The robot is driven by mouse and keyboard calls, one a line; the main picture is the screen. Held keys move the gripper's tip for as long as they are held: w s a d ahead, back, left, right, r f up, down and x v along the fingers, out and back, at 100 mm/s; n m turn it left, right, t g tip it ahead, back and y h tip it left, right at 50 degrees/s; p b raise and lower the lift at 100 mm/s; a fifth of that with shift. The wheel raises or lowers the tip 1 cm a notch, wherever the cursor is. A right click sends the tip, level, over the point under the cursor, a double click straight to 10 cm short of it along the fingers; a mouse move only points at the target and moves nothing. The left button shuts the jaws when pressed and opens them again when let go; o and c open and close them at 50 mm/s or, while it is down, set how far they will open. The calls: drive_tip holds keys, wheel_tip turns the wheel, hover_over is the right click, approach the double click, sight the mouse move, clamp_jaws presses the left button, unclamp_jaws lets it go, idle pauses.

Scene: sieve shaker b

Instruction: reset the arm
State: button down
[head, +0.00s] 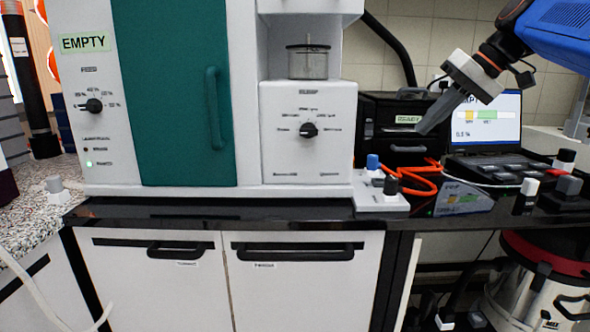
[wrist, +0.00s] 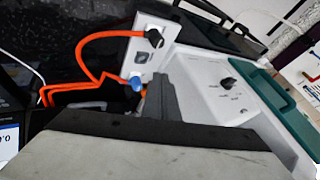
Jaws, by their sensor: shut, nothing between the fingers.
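My gripper (head: 428,127) hangs from my blue arm at the upper right in the head view. It points down and to the left, in front of the black printer-like box (head: 385,115) and the laptop (head: 490,125). Its fingers are together and hold nothing. In the wrist view the dark shut fingers (wrist: 160,95) point up towards the white socket box (wrist: 152,50) with the orange cable. The fingers appear clear of the surfaces around them.
The white machine with a green door (head: 175,100) and dial panel (head: 307,140) fills the left and middle. A metal sieve cup (head: 307,64) stands on its ledge. The white switch box (head: 380,195), orange cable (head: 415,180) and small bottles (head: 528,193) crowd the black counter (head: 250,211).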

drive_tip(key=s+f+h, duration=0.2)
drive_tip(key=s+f, duration=0.6)
drive_tip(key=f, duration=0.3)
drive_tip(key=s+f+m+h, duration=0.1)
drive_tip(key=s+f+h, duration=0.1)
drive_tip(key=s+f, duration=0.7)
drive_tip(key=s+f+m+h, duration=0.1)
drive_tip(key=s+f+h, duration=0.1)
drive_tip(key=s+f, duration=0.7)
wheel_tip(320, 180, down, 6)
drive_tip(key=shift+a+f+t, duration=0.25)
drive_tip(key=shift+a+t, duration=0.15)
